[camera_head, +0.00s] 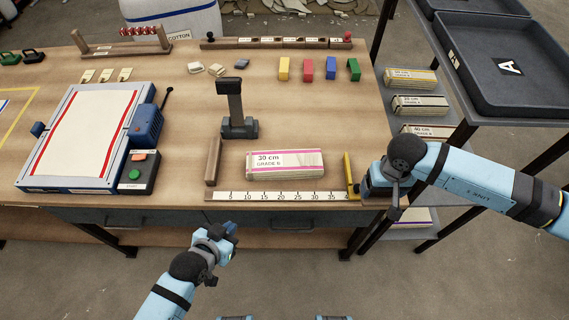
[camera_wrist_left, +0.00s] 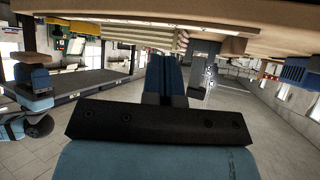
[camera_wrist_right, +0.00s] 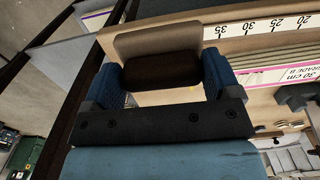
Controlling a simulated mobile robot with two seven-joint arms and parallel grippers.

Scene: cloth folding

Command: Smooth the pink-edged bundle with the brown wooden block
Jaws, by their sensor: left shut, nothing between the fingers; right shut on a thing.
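The pink-edged bundle (camera_head: 285,163), labelled "30 cm GRADE B", lies flat behind the ruler strip (camera_head: 280,196). Part of it shows in the right wrist view (camera_wrist_right: 262,76). My right gripper (camera_head: 372,184) is at the ruler's right end, beside a yellow upright stop (camera_head: 350,172). In the right wrist view it is shut on a dark brown block (camera_wrist_right: 162,70) with a paler plate behind; the head view hides this block. My left gripper (camera_head: 226,235) is shut and empty in front of the table edge; its closed fingers (camera_wrist_left: 166,78) show in the left wrist view.
A brown wooden piece (camera_head: 213,160) stands left of the bundle. A dark post (camera_head: 236,108) stands behind it. Coloured blocks (camera_head: 308,70) are further back. A framed pad (camera_head: 85,132) and control box (camera_head: 140,172) fill the left. Shelves with a tray (camera_head: 505,70) stand right.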

